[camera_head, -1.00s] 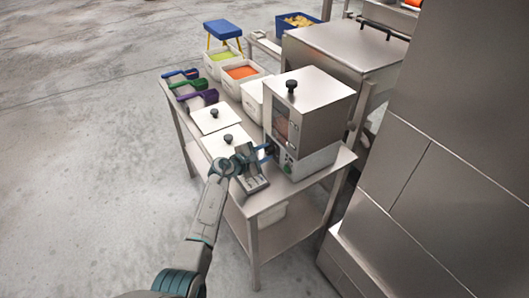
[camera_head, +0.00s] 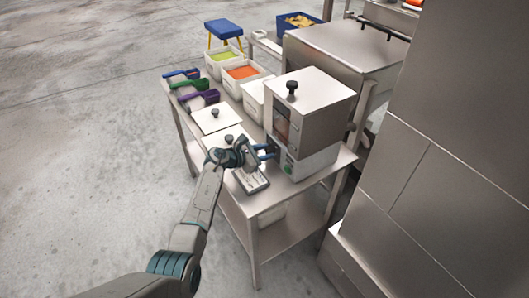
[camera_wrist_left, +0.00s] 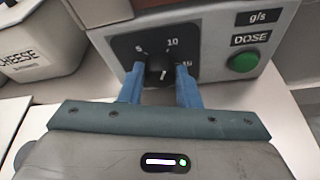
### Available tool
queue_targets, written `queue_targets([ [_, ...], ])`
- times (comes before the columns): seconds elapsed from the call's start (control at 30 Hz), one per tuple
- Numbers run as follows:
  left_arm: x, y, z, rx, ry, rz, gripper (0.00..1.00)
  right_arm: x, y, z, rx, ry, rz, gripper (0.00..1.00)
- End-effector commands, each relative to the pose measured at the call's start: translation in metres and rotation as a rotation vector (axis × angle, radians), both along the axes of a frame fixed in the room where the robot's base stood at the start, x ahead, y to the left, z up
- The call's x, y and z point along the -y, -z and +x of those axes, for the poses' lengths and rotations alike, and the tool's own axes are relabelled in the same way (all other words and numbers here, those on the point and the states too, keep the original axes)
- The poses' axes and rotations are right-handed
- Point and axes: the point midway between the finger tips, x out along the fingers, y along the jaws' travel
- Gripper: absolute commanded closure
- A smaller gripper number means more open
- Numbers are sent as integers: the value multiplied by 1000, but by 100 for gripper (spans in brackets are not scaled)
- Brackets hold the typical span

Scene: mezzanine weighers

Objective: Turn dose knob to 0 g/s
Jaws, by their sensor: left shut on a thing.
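The dose knob (camera_wrist_left: 160,66) is black and sits on a dark dial plate (camera_wrist_left: 128,46) on the grey front of the dosing machine (camera_head: 309,105). The plate has white marks, with 10 at the top and others at left and right that are hard to read. My left gripper (camera_head: 269,151) reaches the machine's lower front. In the wrist view its two blue fingers (camera_wrist_left: 160,84) stand on either side of the knob, shut on it. The fingers partly cover the dial, and I cannot tell which mark the knob points to. My right gripper is not in view.
A green button (camera_wrist_left: 243,62) sits right of the dial under the DOSE label. A small scale (camera_head: 251,181) lies on the table below my gripper. Lidded white bins, one marked CHEESE (camera_wrist_left: 38,45), and coloured scoops (camera_head: 190,84) stand to the left. A steel cabinet (camera_head: 445,150) is at right.

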Motion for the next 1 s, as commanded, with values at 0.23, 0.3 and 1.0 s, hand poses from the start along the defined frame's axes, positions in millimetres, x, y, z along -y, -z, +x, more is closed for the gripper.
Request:
queue_targets([
  [0.23,0,1,0,-4,1,-2,93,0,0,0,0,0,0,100],
  [0.3,0,1,0,-4,1,-2,93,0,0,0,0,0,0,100],
  [1.0,-16,-4,-12,-1,-1,0,49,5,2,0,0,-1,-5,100],
])
